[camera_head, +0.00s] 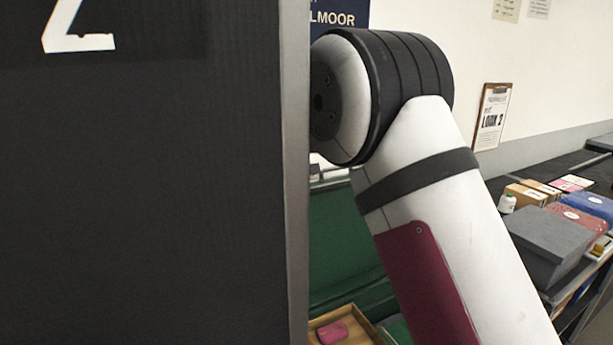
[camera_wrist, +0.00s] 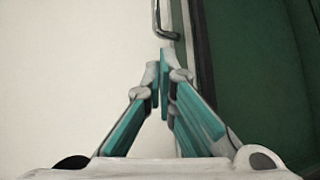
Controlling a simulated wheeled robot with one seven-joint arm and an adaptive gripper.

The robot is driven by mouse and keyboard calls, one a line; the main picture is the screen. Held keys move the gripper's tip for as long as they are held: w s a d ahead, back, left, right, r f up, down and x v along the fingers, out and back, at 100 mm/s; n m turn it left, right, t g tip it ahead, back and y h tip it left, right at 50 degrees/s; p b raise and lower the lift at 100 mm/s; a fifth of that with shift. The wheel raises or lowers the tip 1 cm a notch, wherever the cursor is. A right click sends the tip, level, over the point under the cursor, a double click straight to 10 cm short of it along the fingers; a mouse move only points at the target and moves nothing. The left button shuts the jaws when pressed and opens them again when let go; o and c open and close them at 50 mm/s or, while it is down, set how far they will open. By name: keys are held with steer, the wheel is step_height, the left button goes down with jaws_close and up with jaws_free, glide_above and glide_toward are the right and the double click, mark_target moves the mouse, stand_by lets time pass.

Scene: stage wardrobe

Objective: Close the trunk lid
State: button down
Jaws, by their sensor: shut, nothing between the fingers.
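The green trunk (camera_head: 340,235) shows in part in the head view, between a large dark panel and my arm. An upright green surface there looks like its lid, but most of it is hidden. In the wrist view a dark green panel (camera_wrist: 262,70) with a dark edge fills the right side and looks like part of the trunk. A bent metal bar (camera_wrist: 160,22) sits beside its edge at the top. My gripper (camera_wrist: 163,65) is shut and empty, its fingertips close to that edge; I cannot tell whether they touch. In the head view my gripper is hidden.
The dark panel (camera_head: 140,190) with a metal edge blocks the left half of the head view. A wooden tray (camera_head: 355,312) holds a pink item (camera_head: 331,332). At right a table carries a grey box (camera_head: 552,240), a blue case (camera_head: 590,205) and small boxes. A clipboard (camera_head: 491,116) hangs on the wall.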

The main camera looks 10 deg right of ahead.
steer(key=shift+n, duration=0.3)
steer(key=x, duration=0.3)
steer(key=a+x, duration=0.1)
steer(key=x, duration=0.6)
steer(key=shift+w+a+f, duration=0.25)
steer(key=shift+w+f, duration=0.1)
steer(key=shift+w, duration=0.35)
steer(key=shift+s+t, duration=0.15)
steer(key=shift+t, duration=0.15)
